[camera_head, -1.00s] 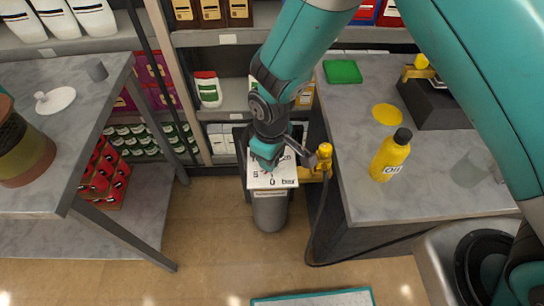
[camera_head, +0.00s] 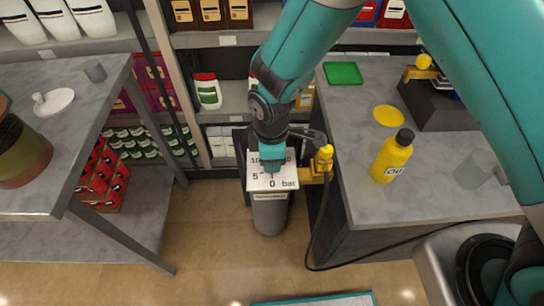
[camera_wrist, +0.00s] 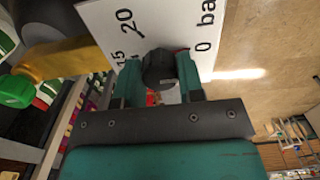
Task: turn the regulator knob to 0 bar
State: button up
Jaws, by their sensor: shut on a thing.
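The regulator's white dial plate (camera_head: 289,183) sits on top of a grey cylinder (camera_head: 269,215) between the two benches. In the head view I read 10, 5 and 0 bar on it. My gripper (camera_head: 271,168) reaches down onto the plate from above. In the wrist view the plate (camera_wrist: 180,22) shows 15, 20 and 0 bar. The black knob (camera_wrist: 158,67) sits between the two teal fingers of my gripper (camera_wrist: 159,80), which is shut on it.
A yellow fitting (camera_head: 325,160) with a dark hose stands close to the plate's right side. The right bench (camera_head: 360,200) carries a yellow oil bottle (camera_head: 391,158). The left bench (camera_head: 60,120) is across an open floor gap (camera_head: 200,235). Stocked shelves stand behind.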

dwell(0.4)
jog(key=o, duration=0.9)
jog(key=shift+r, duration=0.1)
notch_tip(320, 180, up, 17)
jog(key=shift+r+b, duration=0.15)
jog(key=shift+b, duration=0.8)
jog(key=shift+d+r, duration=0.1)
jog(key=s+d+r+m+y, duration=0.1)
jog(key=s+d+r+m, duration=0.1)
jog(key=s, duration=0.3)
jog(key=s+d+r+m+y, duration=0.1)
jog(key=s+d+r+m, duration=0.2)
jog(key=s+d+m, duration=0.2)
jog(key=s+d+r+m+y, duration=0.2)
jog(key=s+d+r+m, duration=0.1)
jog(key=s, duration=0.3)
jog(key=shift+d+r, duration=0.1)
jog(key=shift+d, duration=0.65)
